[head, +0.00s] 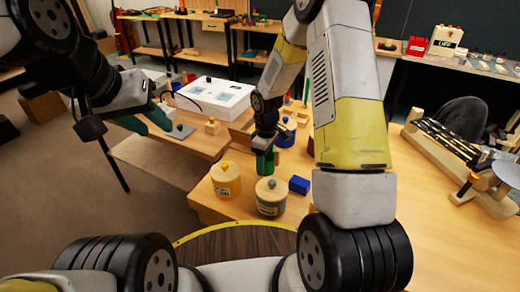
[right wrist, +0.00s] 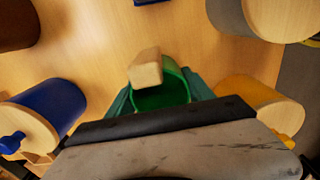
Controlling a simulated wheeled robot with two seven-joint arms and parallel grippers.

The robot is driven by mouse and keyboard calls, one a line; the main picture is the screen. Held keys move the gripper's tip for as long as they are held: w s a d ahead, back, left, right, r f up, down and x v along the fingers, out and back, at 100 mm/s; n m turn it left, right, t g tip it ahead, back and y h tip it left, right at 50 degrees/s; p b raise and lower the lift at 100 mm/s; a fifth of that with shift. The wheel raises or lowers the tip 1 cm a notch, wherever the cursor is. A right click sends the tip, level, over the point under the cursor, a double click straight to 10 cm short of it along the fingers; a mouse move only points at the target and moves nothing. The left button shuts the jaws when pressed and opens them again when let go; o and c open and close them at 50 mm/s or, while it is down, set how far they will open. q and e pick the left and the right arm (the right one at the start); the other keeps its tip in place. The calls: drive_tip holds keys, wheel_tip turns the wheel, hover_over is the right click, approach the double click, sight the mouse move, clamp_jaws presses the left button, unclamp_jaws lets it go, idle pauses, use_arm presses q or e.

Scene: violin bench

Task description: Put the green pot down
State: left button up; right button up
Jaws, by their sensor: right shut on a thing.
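The green pot (head: 265,164) is in my right gripper (head: 265,148), over the wooden bench among the other pots. In the right wrist view the green pot (right wrist: 162,98) has no lid and I see into it. The right gripper's green fingers (right wrist: 160,100) close on its two sides. A small pale wooden block (right wrist: 146,68) overlaps the pot's far rim; I cannot tell whether it touches. I cannot tell whether the pot's base touches the bench.
A blue pot (head: 287,134) stands just behind. A brown pot (right wrist: 18,24) shows in the right wrist view.

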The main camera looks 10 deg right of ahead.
drive_tip(key=shift+f, duration=0.5)
drive_tip(key=shift+f, duration=0.15)
drive_tip(key=o, duration=1.3)
drive_tip(key=shift+o, duration=0.2)
wheel_tip(320, 180, up, 12)
drive_tip(key=s+d+r+m+t, duration=0.1)
drive_tip(key=s+r+m+t, duration=0.15)
drive_tip(key=s+r, duration=0.4)
drive_tip(key=s+d+r+m+t, duration=0.1)
drive_tip(key=s+d+r+m, duration=0.15)
drive_tip(key=r, duration=0.75)
drive_tip(key=s+r+m+t+y, duration=0.1)
drive_tip(key=s+r+m, duration=0.1)
drive_tip(key=s, duration=0.4)
drive_tip(key=s+r+m+t+y, duration=0.1)
drive_tip(key=s+r+m, duration=0.2)
drive_tip(key=s, duration=0.4)
drive_tip(key=shift+a+r+m+t, duration=0.2)
drive_tip(key=shift+r+m+t, duration=0.1)
drive_tip(key=shift+r+t, duration=0.1)
